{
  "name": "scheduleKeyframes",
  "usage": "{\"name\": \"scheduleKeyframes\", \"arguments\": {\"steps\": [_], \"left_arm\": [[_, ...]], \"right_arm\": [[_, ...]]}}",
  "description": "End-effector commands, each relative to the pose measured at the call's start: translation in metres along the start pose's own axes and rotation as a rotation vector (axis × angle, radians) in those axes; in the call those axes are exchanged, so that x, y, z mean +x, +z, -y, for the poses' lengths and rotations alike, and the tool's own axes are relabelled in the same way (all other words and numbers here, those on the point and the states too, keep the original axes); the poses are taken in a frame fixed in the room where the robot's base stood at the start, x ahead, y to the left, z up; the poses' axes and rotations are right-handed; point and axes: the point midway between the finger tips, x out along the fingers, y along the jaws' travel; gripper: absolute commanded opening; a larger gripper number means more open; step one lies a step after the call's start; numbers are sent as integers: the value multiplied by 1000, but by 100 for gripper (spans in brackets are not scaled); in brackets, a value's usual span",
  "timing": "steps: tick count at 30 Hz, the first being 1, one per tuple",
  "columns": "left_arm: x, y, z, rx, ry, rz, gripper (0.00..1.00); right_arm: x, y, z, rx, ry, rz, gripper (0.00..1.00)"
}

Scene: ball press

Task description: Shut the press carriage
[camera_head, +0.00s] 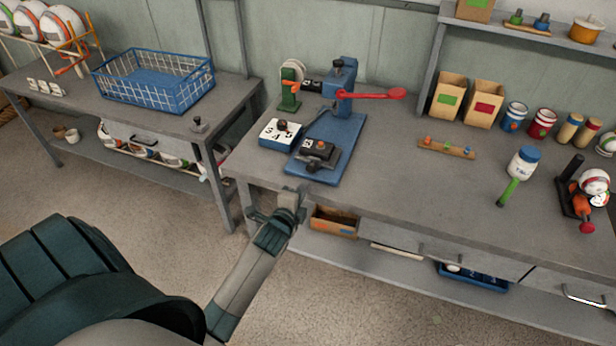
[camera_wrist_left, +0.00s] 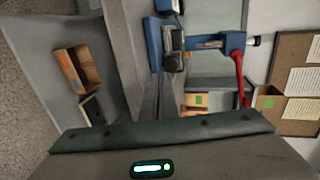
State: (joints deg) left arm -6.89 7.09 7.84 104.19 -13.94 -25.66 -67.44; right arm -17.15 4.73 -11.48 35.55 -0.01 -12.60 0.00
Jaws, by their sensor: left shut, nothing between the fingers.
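The press (camera_head: 344,88) stands at the back of a blue base plate (camera_head: 345,135) on the grey bench, its red lever (camera_head: 370,95) pointing right. The dark press carriage (camera_head: 318,150) sits at the plate's front, pulled out from under the press head, with a dark knob (camera_head: 314,166) on its near side. My left gripper (camera_head: 289,199) is shut and empty, in front of the bench edge, below and apart from the carriage. In the left wrist view the blue press (camera_wrist_left: 215,42) and carriage (camera_wrist_left: 172,50) appear sideways. My right gripper is not in view.
A wooden strip (camera_head: 446,148) and a green-handled tool (camera_head: 518,172) lie to the right. An open cardboard box (camera_head: 334,221) sits under the bench front.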

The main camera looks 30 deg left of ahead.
Motion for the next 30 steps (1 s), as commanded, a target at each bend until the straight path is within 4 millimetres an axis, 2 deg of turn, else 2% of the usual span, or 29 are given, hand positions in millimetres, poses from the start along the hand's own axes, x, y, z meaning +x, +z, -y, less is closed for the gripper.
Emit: {"name": "scheduleKeyframes", "arguments": {"steps": [3,9,24,30], "left_arm": [[17,0,8,-2,-1,0,0],[34,0,11,-1,1,1,0],[40,0,12,-1,0,0,0],[59,-1,17,1,-1,-2,0]], "right_arm": [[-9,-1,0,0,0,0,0],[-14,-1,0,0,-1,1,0],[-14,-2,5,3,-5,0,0],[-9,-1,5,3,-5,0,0]]}}
